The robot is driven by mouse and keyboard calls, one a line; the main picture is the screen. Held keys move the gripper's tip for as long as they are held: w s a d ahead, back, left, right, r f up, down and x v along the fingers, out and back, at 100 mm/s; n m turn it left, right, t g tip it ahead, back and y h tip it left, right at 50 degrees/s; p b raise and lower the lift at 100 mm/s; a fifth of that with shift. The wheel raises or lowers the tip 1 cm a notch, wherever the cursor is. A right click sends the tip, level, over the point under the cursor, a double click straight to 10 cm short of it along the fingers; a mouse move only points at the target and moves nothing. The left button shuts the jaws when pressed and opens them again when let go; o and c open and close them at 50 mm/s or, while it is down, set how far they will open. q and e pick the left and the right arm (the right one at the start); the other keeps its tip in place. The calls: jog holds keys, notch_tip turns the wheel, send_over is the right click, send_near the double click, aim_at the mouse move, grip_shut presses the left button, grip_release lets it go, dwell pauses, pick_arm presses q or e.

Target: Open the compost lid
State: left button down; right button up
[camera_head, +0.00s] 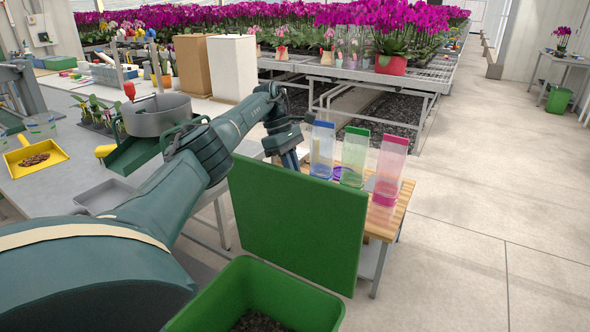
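The compost bin (338,312) is a green box at the bottom of the view, open at the top, with dark compost (258,322) inside. Its green lid (295,225) stands raised, close to upright, at the bin's far side. My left arm reaches in from the lower left across the view. My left gripper (290,159) points down at the lid's top edge, around its upper middle. Its fingertips are partly hidden behind the lid, so I cannot tell whether they touch it or how far they are apart. My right gripper is out of view.
A wooden-topped table (384,222) with blue, green and pink clear containers stands just behind the lid. A grey workbench (42,185) with a yellow scoop (35,158) and a grey pot (157,115) is at left. The floor (480,240) at right is clear.

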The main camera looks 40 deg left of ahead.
pick_arm(q)
jog(key=shift+s+f, duration=0.1)
jog(key=shift+f, duration=0.4)
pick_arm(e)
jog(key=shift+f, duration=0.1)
pick_arm(q)
jog(key=c, duration=1.6)
grip_release()
jog(key=shift+w+a+f, duration=0.1)
jog(key=shift+w+a, duration=0.05)
jog(key=shift+w, duration=0.05)
jog(key=shift+o, duration=0.6)
notch_tip(320, 180, up, 10)
jog(key=shift+f+p, duration=0.2)
jog(key=shift+p, duration=0.25)
jog(key=shift+r, duration=0.45)
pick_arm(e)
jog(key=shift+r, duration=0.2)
pick_arm(q)
jog(key=shift+s+f, duration=0.1)
jog(key=shift+s, duration=0.05)
